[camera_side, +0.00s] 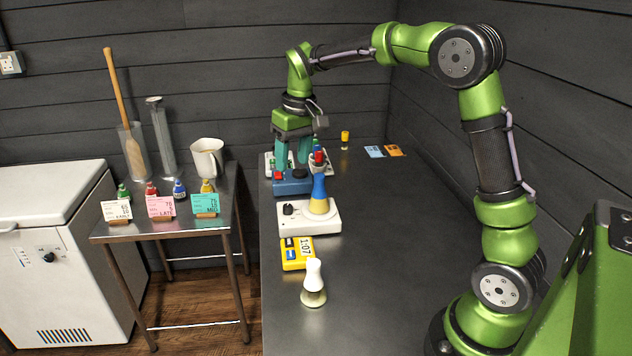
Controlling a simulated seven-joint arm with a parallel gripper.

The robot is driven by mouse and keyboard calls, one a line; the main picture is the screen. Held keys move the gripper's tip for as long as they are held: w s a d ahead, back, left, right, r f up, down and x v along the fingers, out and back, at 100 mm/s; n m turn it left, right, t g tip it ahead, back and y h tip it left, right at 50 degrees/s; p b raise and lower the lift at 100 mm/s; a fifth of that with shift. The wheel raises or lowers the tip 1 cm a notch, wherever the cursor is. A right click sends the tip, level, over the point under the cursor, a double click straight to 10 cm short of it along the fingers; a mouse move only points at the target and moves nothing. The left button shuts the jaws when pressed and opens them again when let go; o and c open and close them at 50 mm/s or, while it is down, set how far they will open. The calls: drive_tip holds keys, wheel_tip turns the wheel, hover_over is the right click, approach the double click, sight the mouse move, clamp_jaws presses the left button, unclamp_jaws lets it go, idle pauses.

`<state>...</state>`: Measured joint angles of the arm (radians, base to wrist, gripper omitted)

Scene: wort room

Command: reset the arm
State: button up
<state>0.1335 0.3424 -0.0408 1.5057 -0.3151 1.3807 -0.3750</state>
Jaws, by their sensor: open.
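My gripper (292,166) points down over the far left part of the dark bench. Its two teal fingers are apart, and I see nothing held between them. The fingertips are over or just behind a low blue device (292,187); I cannot tell if they touch it. My green arm reaches from the right front, up and over to the left.
A yellow timer (298,254) and a white, waisted object (314,283) stand at the bench's near left. A white rack (269,165) is behind the gripper. The bench's middle is clear.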

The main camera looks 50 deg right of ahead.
drive_tip(key=s+a+r+t, duration=0.1)
drive_tip(key=s+a, duration=0.4)
drive_tip(key=s, duration=0.6)
drive_tip(key=s+a+r+m+t+y, duration=0.1)
drive_tip(key=s+a+t, duration=0.3)
drive_tip(key=s, duration=0.7)
drive_tip(key=shift+a+r+m+t+y, duration=0.3)
drive_tip(key=shift+a+r, duration=0.1)
drive_tip(key=shift+r, duration=0.15)
